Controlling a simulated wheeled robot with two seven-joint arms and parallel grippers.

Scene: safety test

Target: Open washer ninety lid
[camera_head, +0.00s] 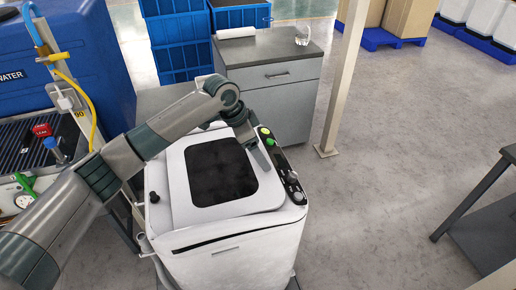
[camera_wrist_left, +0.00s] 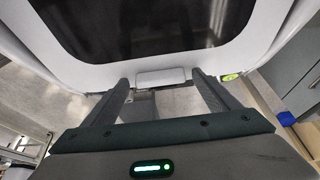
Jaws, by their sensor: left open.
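The white washer (camera_head: 235,248) stands in the middle of the head view. Its white lid (camera_head: 182,186) with a dark window (camera_head: 222,172) lies over the top and looks shut. My left arm reaches across the washer's rear, and my left gripper (camera_head: 260,153) is at the lid's right rear, beside the control panel (camera_head: 284,172). In the left wrist view, my left gripper (camera_wrist_left: 160,90) is open, with a small white tab (camera_wrist_left: 160,76) at the lid's edge showing between its fingers. I cannot tell whether they touch it. My right gripper is not in view.
A grey cabinet (camera_head: 275,95) stands close behind the washer, with a clear vessel (camera_head: 302,36) on top. A pale post (camera_head: 343,80) rises at the right rear. A blue tank (camera_head: 70,60) and a bench with hoses are at the left.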

